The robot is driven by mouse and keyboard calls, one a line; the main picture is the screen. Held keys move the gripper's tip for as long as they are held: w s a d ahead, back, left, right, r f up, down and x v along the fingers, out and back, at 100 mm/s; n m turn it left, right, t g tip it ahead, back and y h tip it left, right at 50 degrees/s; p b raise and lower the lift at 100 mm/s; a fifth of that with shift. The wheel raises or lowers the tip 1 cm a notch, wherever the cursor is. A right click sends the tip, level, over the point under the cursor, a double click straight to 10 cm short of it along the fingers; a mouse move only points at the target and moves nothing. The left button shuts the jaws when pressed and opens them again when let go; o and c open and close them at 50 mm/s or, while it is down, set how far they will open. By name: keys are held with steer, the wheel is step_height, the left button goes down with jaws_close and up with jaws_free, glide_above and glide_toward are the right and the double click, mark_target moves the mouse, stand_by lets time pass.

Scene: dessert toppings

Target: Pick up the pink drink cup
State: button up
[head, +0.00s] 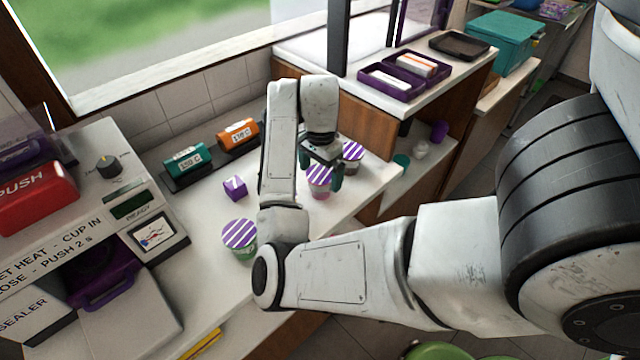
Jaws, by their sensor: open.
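The pink drink cup (320,184) stands on the white counter, with a purple-and-white striped lid and a pink body. My gripper (321,172) is over this cup, its dark fingers open, one at the lid's upper left and one by its right side. Whether the fingers touch the cup cannot be told. Part of the lid's upper edge is hidden by my gripper. A second striped-lid cup with a grey body (352,156) stands just behind to the right. A third striped-lid cup with a green body (240,238) stands to the left, near my arm's elbow.
A purple cube marked 7 (235,188) lies left of my forearm. Teal (189,158) and orange (238,134) price blocks stand along the wall. A sealing machine (85,215) fills the left. A wooden-sided shelf (365,125) rises behind the cups. The counter's front edge is close by.

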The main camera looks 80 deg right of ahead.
mark_target(321, 174)
step_height(321, 174, down, 3)
steer(key=shift+s+f+b, duration=0.1)
steer(key=shift+s+b, duration=0.05)
steer(key=shift+b, duration=0.4)
steer(key=shift+f, duration=0.7)
steer(key=c, duration=1.1)
steer(key=shift+r, duration=0.15)
